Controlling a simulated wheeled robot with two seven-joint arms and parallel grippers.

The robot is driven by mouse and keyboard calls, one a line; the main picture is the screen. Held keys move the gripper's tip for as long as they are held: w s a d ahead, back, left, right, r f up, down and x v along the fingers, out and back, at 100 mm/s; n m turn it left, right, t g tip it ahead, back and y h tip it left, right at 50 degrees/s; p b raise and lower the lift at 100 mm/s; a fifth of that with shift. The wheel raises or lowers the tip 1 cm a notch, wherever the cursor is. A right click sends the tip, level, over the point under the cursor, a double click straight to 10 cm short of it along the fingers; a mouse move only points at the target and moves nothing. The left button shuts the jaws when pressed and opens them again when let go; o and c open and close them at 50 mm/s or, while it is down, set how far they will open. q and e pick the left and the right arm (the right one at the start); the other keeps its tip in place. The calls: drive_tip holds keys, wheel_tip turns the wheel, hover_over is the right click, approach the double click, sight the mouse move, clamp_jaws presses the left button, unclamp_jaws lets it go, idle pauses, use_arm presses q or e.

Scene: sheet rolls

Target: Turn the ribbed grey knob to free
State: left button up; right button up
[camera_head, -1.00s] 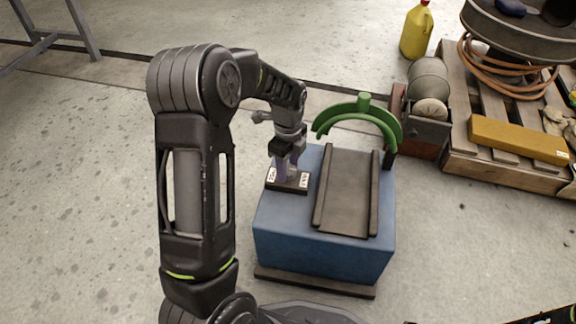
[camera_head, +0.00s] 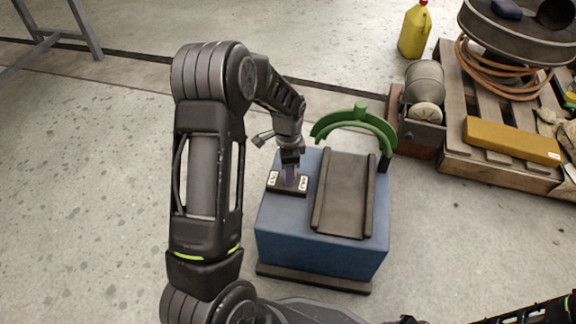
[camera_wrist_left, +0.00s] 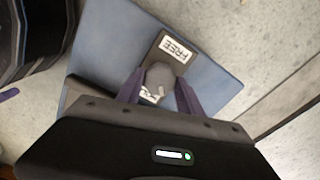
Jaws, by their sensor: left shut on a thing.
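The ribbed grey knob (camera_wrist_left: 160,76) sits on a small dark plate (camera_head: 274,190) on top of the blue block (camera_head: 310,245). The plate has two white labels. In the left wrist view one label reads FREE (camera_wrist_left: 179,49); the other is partly hidden beside the knob. My left gripper (camera_wrist_left: 158,88) has its purple fingers on either side of the knob and is shut on it. In the head view the left gripper (camera_head: 290,176) points down at the plate and mostly hides the knob. My right gripper is out of view; only part of the right arm shows at the lower right.
A dark channel (camera_head: 345,195) lies on the block right of the plate, with a green arched bar (camera_head: 357,116) standing behind it. A pallet (camera_head: 500,172) with goods stands at the right. A yellow jug (camera_head: 414,32) stands behind. The floor left is open.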

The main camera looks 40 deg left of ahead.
use_arm(q)
drive_tip(key=n+p, duration=0.2)
drive_tip(key=n, duration=0.1)
drive_tip(key=shift+r+n, duration=0.15)
drive_tip(key=shift+n, duration=0.15)
drive_tip(key=n+p, duration=0.1)
drive_tip(key=n, duration=0.2)
drive_tip(key=shift+n+p, duration=0.7)
drive_tip(key=shift+n, duration=0.6)
drive_tip(key=n+p, duration=0.2)
drive_tip(key=n, duration=0.2)
drive_tip(key=n+p, duration=0.1)
drive_tip(key=n, duration=0.3)
drive_tip(key=n+p, duration=0.2)
drive_tip(key=n, duration=0.1)
drive_tip(key=shift+n, duration=0.3)
drive_tip(key=n+p, duration=0.1)
drive_tip(key=n, duration=0.3)
drive_tip(key=shift+p, duration=0.3)
drive_tip(key=shift+n+p, duration=0.35)
drive_tip(key=shift+n, duration=1.05)
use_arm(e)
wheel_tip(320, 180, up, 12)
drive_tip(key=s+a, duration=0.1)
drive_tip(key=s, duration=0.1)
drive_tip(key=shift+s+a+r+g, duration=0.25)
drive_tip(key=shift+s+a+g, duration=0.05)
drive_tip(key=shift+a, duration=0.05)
